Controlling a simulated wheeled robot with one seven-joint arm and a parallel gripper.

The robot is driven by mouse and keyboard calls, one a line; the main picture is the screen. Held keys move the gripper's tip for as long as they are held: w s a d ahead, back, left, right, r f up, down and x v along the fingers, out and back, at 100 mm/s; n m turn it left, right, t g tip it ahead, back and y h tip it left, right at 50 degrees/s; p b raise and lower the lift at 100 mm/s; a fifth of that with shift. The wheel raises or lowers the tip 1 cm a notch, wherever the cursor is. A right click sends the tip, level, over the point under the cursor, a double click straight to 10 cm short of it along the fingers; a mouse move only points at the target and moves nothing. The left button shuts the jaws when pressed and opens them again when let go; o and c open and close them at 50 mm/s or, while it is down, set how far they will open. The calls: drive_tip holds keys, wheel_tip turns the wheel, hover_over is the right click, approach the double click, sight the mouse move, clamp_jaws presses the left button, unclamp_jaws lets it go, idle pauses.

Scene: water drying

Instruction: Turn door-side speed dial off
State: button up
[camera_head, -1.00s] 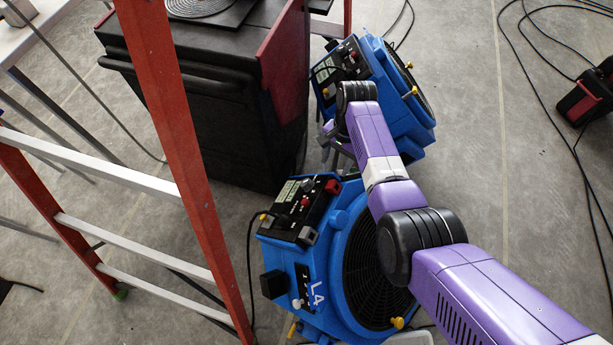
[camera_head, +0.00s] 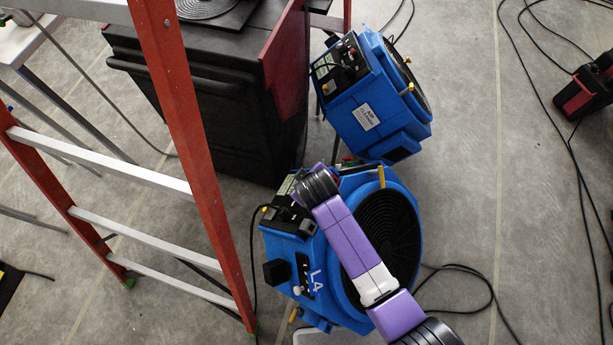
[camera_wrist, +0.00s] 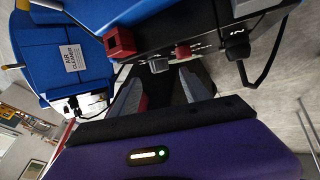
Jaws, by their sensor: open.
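The near blue machine (camera_head: 340,275), marked L4, has a black control panel (camera_head: 285,213) on its upper left, partly hidden by my wrist. In the wrist view a black panel above my fingers carries a grey knob (camera_wrist: 158,66), a red knob (camera_wrist: 183,51) and a square red part (camera_wrist: 120,42). I cannot tell which dial is the door-side one. My gripper (camera_wrist: 160,92) is open and empty, its two grey fingers just below the knobs; contact is not clear. In the head view the fingers are hidden behind my wrist.
A second blue machine labelled air cleaner (camera_head: 365,110) stands behind. A red ladder (camera_head: 190,130) and a black cabinet (camera_head: 215,110) are to the left. Cables (camera_head: 470,275) lie on the floor at right, where there is open room.

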drive_tip(key=shift+b+x, duration=0.65)
drive_tip(key=shift+x, duration=2.4)
drive_tip(key=shift+c, duration=0.2)
clamp_jaws()
drive_tip(key=shift+d, duration=0.1)
